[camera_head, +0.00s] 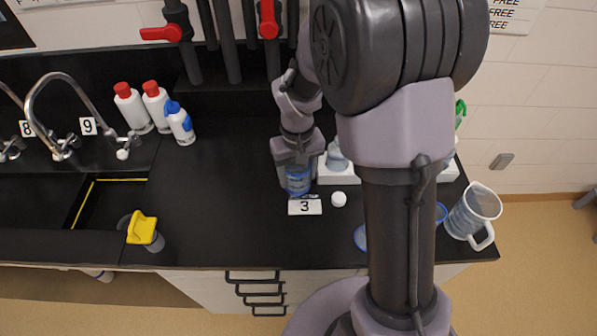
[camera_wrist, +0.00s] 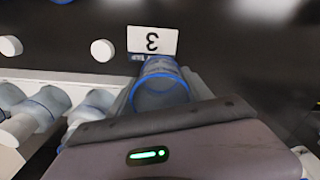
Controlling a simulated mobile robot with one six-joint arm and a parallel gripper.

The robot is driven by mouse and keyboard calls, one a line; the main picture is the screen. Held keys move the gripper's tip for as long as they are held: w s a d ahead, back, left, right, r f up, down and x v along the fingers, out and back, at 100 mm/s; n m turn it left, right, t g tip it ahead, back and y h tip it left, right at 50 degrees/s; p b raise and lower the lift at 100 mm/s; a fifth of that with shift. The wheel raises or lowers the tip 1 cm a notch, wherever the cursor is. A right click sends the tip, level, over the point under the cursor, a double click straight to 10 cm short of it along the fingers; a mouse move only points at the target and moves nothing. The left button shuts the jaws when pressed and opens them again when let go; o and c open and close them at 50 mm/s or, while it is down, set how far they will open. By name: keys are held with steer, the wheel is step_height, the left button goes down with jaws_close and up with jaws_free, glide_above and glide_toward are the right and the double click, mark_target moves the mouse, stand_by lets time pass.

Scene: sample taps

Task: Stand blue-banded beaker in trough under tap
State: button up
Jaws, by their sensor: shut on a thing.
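A beaker with blue bands (camera_head: 298,186) stands on or just above the black bench behind a card marked 3 (camera_head: 305,206). My gripper (camera_head: 297,172) comes down from above and is shut on it. In the wrist view the beaker (camera_wrist: 161,84) shows its blue rim between the fingers, and its lower part is hidden. The trough (camera_head: 108,207) is a dark basin at the left with a yellow line along part of its edge. The curved tap marked 9 (camera_head: 65,75) stands behind it. Another tap, marked 8 (camera_head: 12,147), is partly cut off at the left edge.
A grey container with a yellow top (camera_head: 143,230) stands at the trough's right front. White bottles with red caps (camera_head: 133,107) and a blue-topped bottle (camera_head: 180,123) stand behind. A white cap (camera_head: 339,199) lies beside the card. A jug (camera_head: 472,212) is at right. The bench between trough and beaker is clear.

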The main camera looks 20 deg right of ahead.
steer(key=shift+w+d+f, duration=0.1)
steer(key=shift+w+d, duration=0.4)
steer(key=shift+w, duration=0.4)
step_height(320, 180, down, 4)
steer(key=shift+w+r+b, duration=0.15)
steer(key=shift+r+b, duration=0.1)
steer(key=shift+b, duration=0.6)
steer(key=shift+f, duration=0.15)
steer(key=o, duration=1)
steer(key=shift+o, duration=0.2)
